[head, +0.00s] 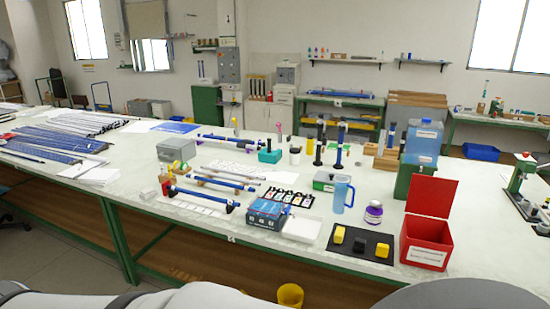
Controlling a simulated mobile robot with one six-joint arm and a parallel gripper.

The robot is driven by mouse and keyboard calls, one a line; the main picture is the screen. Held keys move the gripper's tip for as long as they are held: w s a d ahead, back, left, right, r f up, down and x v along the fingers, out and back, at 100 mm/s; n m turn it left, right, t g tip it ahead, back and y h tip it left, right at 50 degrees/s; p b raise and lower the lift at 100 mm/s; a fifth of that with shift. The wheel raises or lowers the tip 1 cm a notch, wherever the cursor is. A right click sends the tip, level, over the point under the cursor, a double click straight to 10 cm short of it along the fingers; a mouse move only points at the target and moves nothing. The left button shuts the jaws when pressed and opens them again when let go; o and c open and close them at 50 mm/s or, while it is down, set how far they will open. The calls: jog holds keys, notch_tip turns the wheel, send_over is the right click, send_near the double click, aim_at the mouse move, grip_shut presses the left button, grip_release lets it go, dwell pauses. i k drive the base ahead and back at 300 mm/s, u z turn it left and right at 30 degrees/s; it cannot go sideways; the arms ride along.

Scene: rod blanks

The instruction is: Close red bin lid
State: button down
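The red bin (426,256) stands on the right part of the white table, near its front edge, with a pale label on its front. Its red lid (432,197) is open and stands up almost vertically at the back of the bin. The inside of the bin shows only in part, and I cannot tell what is in it. My gripper is not in view. Pale rounded parts at the bottom edge seem to be my own body.
A black mat (345,250) with yellow and black blocks lies left of the bin. A blue water container (423,142) on a green stand is behind it. A purple-labelled jar (374,212) and a blue jug (343,193) stand nearby. A yellow bucket (290,295) is below the table's front edge.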

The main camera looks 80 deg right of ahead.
aim_at(430, 196)
jog(key=z, duration=3.45)
jog(key=i, duration=1.6)
jog(key=u, duration=0.35)
